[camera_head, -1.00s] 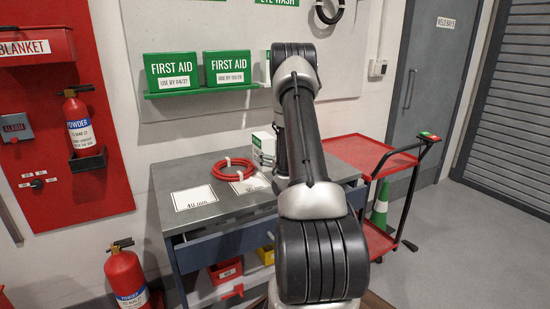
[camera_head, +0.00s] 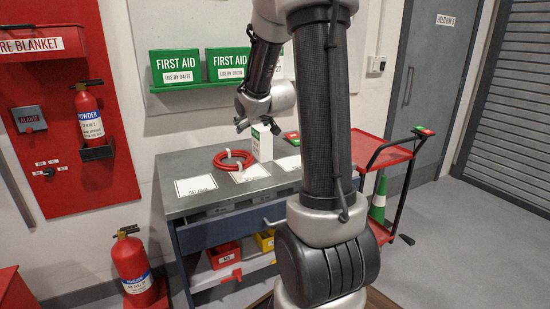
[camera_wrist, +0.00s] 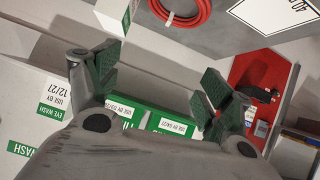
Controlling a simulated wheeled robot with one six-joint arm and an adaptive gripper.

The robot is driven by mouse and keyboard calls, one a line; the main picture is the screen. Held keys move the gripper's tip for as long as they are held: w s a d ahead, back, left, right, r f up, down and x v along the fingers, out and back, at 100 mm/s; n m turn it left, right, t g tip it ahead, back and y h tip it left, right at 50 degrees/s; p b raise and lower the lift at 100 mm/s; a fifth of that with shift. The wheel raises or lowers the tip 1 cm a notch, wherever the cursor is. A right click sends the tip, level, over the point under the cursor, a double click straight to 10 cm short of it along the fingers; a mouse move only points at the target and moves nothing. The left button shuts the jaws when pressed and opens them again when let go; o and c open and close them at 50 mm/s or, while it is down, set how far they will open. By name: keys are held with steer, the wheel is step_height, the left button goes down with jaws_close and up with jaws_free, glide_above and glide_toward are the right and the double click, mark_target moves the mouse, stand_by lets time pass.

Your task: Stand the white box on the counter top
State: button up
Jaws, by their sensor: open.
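The white box (camera_head: 262,146) with a green band stands upright on the grey counter top (camera_head: 240,194), beside the red hose coil. My gripper (camera_head: 257,126) is just above the box's top end, fingers pointing down and apart. In the wrist view my gripper (camera_wrist: 157,80) shows spread fingers with nothing between them. A white box with a green label (camera_wrist: 117,12) shows at the top of that view, beyond the left finger, apart from it as far as I can see.
A red hose coil (camera_head: 232,160) and a white label sheet (camera_head: 195,186) lie on the counter. Green first aid boxes (camera_head: 177,67) stand on the wall shelf behind. A red trolley (camera_head: 375,150) is at the right.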

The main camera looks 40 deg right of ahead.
steer(key=s+a+r+g+y, duration=0.1)
steer(key=s+a, duration=0.4)
steer(key=s, duration=0.5)
steer(key=s+a+r+n+g+y, duration=0.1)
steer(key=s+a+g, duration=0.2)
steer(key=s+a, duration=0.3)
steer(key=s+a+r+g, duration=0.1)
steer(key=s+a+g, duration=0.2)
steer(key=s, duration=1.3)
steer(key=shift+s+a+y, duration=0.2)
steer(key=shift+a+y, duration=0.2)
steer(key=shift+a, duration=0.85)
steer(key=shift+d, duration=0.15)
